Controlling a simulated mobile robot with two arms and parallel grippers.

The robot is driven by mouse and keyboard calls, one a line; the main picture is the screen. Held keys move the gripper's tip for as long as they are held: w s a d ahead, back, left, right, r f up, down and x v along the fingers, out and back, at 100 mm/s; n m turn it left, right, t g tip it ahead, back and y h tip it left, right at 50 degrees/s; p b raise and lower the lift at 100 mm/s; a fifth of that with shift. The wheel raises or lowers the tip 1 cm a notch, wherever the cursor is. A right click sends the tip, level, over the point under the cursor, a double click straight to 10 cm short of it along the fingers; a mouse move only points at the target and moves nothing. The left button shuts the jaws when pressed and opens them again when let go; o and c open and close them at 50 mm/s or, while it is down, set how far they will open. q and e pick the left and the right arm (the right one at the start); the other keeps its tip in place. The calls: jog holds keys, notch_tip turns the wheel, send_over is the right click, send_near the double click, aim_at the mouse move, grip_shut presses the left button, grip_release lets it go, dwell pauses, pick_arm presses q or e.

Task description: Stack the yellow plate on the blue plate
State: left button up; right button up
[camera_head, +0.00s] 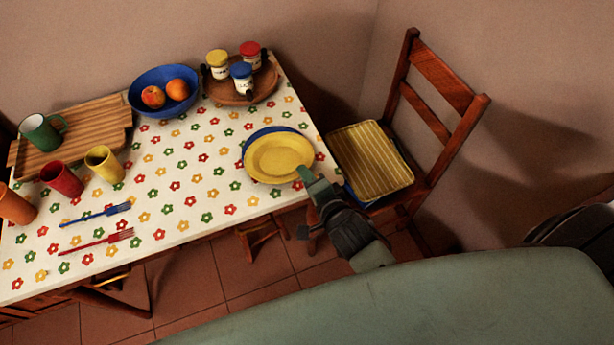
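The yellow plate (278,158) is at the right end of the table. It overlaps the blue plate (262,132), which shows only as a rim along the far and left side. The yellow plate sits slightly toward the near side of the blue one; whether it rests fully on it or is held a little above, I cannot tell. My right gripper (304,176) is at the near right rim of the yellow plate, its fingertips touching or very close. Whether the fingers are closed on the rim is not clear. My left gripper is out of view.
A wooden chair (436,80) with a yellow striped cushion (370,158) stands close to the table's right edge. A blue bowl (148,91) of fruit and a brown tray (264,88) with jars are farther back. Cups and forks lie left; the table middle is clear.

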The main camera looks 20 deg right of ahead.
jog(key=shift+r, duration=0.4)
jog(key=v, duration=1.1)
jog(key=shift+s, duration=0.4)
jog(key=shift+r, duration=0.1)
